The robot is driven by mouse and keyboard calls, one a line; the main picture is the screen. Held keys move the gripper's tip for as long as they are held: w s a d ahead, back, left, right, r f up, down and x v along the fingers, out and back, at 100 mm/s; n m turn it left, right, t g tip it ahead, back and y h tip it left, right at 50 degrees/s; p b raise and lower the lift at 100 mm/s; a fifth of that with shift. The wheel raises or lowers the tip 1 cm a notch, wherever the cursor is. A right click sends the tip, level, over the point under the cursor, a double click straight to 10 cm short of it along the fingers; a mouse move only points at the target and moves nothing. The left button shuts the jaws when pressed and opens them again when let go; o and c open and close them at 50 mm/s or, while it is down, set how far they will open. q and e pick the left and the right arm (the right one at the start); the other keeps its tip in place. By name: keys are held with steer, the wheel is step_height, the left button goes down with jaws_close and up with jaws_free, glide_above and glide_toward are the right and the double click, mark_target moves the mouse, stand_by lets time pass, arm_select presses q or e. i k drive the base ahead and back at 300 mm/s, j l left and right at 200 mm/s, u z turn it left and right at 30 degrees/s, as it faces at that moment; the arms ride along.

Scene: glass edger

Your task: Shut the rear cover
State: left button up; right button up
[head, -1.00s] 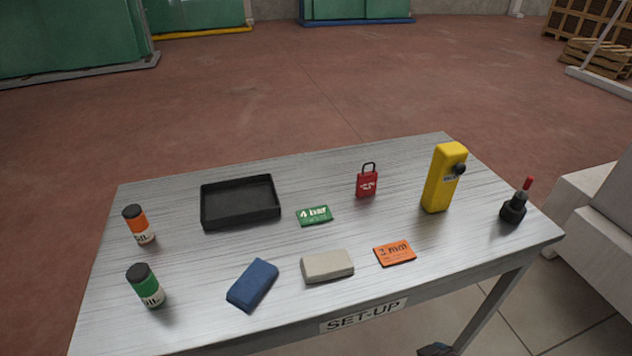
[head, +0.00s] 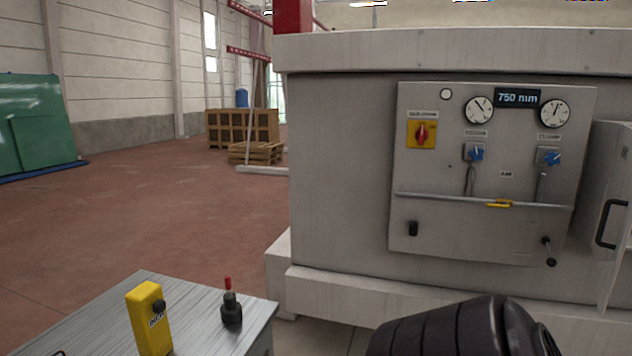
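A grey hinged panel (head: 605,210) with a black handle (head: 611,223) stands swung out at the right edge in the head view, beside the machine's control panel. It is cut off by the picture edge, and I cannot tell for sure that it is the rear cover. The grey machine body (head: 340,180) fills the middle and right. A dark ribbed part of my own arm rises at the bottom right, in front of the machine's base. Neither gripper's fingers show.
The control panel (head: 493,230) carries gauges, a red switch, blue knobs and a yellow-marked bar. The set-up table (head: 204,310) at bottom left holds a yellow device (head: 148,318) and a black, red-tipped tool (head: 231,309). The floor (head: 150,230) at left is open.

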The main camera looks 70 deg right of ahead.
mark_target(614, 227)
steer(key=k+z, duration=0.1)
steer(key=k, duration=0.5)
steer(key=z, duration=4.1)
steer(key=i+j+z, duration=0.1)
steer(key=j+z, duration=0.2)
steer(key=j, duration=2.1)
